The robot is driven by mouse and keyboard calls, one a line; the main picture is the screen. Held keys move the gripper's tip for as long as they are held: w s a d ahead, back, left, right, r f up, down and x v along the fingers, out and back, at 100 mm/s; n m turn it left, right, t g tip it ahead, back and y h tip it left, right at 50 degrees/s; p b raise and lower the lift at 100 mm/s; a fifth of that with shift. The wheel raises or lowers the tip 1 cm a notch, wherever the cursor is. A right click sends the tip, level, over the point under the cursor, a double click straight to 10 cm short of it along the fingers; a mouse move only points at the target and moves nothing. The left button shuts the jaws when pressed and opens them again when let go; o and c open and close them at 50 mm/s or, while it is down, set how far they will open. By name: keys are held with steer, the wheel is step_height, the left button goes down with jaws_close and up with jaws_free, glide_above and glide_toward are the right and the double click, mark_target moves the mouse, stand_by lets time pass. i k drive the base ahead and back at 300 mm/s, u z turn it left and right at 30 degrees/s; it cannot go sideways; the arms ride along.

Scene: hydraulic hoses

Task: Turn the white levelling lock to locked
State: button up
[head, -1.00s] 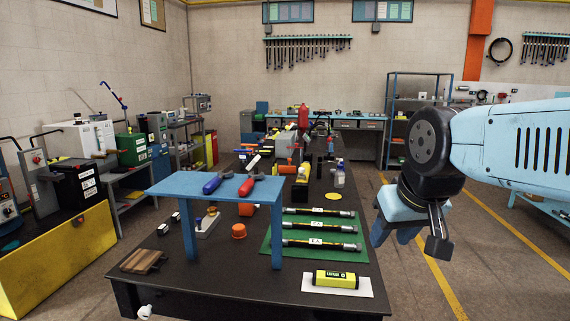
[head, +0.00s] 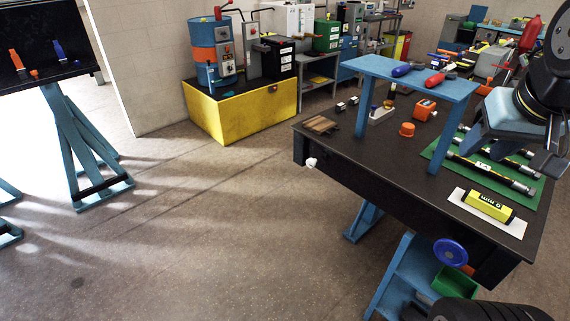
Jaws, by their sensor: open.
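The white levelling lock (head: 311,162) is a small white knob on the near left edge of the black workbench (head: 345,160). It is too small here to tell which way it is turned. My gripper (head: 550,158) is at the right edge of the head view, partly cut off, above the right part of the bench. It is open, holds nothing that I can see, and is well apart from the lock.
A blue raised stand (head: 415,76) with red and blue tools stands on the bench. A yellow block (head: 489,206) lies on a white sheet. A blue handwheel (head: 450,252) sits below the bench's front edge. The floor (head: 200,230) left of the bench is clear.

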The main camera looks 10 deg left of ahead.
mark_target(311, 162)
steer(key=u, duration=0.3)
steer(key=k, duration=1)
steer(key=u, duration=0.35)
steer(key=i, duration=1)
steer(key=z, duration=0.1)
